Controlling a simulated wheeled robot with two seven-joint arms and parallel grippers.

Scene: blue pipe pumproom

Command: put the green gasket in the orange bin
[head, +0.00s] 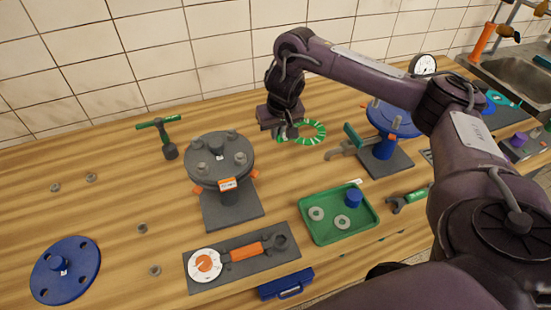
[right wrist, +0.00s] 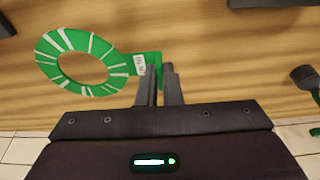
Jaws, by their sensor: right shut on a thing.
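The green gasket (head: 322,131) is a flat ring with white stripes and a labelled tab. In the head view it is at the back of the bench, right of the grey flange stand. My right gripper (head: 288,132) is shut on its tab. The right wrist view shows the ring (right wrist: 80,39) sticking out to the left of the right gripper's fingers (right wrist: 160,82), with wood behind it. I cannot tell how high it is above the bench. I cannot make out an orange bin in either view. My left gripper is not in view.
The grey flange stand (head: 222,156) and a blue flange stand (head: 392,121) rise on either side. A green tray (head: 318,229) with washers and a blue part lies in front. A wrench and gauge lie on a grey mat (head: 262,263). A sink (head: 520,72) is at far right.

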